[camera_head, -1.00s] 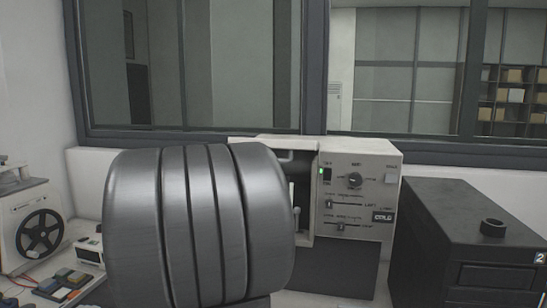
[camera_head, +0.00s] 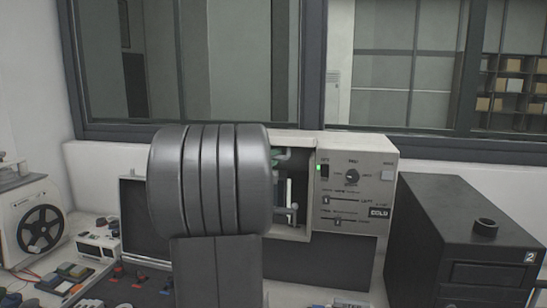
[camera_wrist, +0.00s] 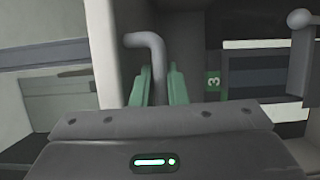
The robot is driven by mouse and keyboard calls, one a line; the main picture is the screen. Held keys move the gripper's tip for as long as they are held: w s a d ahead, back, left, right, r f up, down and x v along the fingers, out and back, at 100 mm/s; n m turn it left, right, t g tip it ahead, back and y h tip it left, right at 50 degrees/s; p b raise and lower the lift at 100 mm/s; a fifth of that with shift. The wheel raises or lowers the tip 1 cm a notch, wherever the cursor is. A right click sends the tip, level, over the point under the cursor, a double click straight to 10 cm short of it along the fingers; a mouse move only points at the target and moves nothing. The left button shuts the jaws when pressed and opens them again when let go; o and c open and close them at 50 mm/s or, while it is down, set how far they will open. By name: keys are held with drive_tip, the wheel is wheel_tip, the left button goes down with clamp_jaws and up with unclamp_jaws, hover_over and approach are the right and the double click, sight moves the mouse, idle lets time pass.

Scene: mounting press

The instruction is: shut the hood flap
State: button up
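The mounting press (camera_head: 352,165) is a beige machine below the window, with a control panel and green light. Its left part shows a dark opening, partly hidden by my arm. I cannot make out clearly which panel is the hood flap. My gripper (camera_wrist: 158,85) has green fingers, one on each side of the handle's lower part. I cannot tell whether they press on it. In the head view the gripper is mostly hidden behind my arm.
A black cabinet (camera_head: 440,240) marked 2 stands right of the press. An open dark case (camera_head: 135,220) and a reel machine (camera_head: 35,225) are at the left. In the wrist view, a green label 3 (camera_wrist: 213,82) and a knobbed bar (camera_wrist: 300,55) lie to the right.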

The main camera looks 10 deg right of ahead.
clamp_jaws()
drive_tip(key=shift+f, duration=0.1)
drive_tip(key=b, duration=0.2)
drive_tip(key=shift+f+b, duration=0.3)
drive_tip(key=shift+f, duration=0.1)
drive_tip(key=f+b, duration=0.1)
drive_tip(key=b, duration=0.3)
drive_tip(key=w+f+b, duration=0.1)
drive_tip(key=b, duration=0.4)
drive_tip(key=shift+d+f+m+t+h, duration=0.2)
drive_tip(key=shift+m+t+h, duration=0.1)
drive_tip(key=shift+t+h, duration=0.1)
drive_tip(key=shift+o, duration=1.5)
unclamp_jaws()
